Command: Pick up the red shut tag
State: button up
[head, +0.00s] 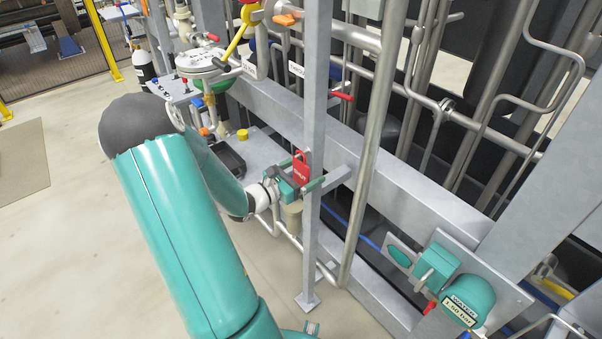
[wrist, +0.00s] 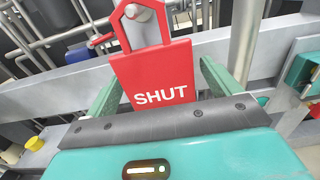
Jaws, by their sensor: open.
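The red shut tag (wrist: 155,78) hangs by the opening in its top part on a pale rounded peg (wrist: 138,12), with the white word SHUT facing the wrist camera. In the head view the tag (head: 302,172) is beside a grey upright post. My gripper (head: 308,172) is open at the tag. In the wrist view its green fingers (wrist: 163,76) stand on either side of the tag's lower part, with a wider gap on the right. The gripper body hides what is below the tag. I cannot tell whether either finger touches it.
The grey post (head: 314,110) rises close to my gripper. Steel pipes (head: 375,130) and a grey beam (head: 390,190) lie behind and to the right. A teal water unit (head: 468,300) is at lower right. A yellow-handled valve (head: 238,35) is at upper left. Open floor lies left.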

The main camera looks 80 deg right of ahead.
jog(key=shift+s+d, duration=0.25)
jog(key=shift+d, duration=0.1)
jog(key=shift+c, duration=0.4)
jog(key=c, duration=1)
jog(key=shift+r, duration=0.1)
jog(key=shift+r, duration=0.65)
jog(key=v, duration=1.8)
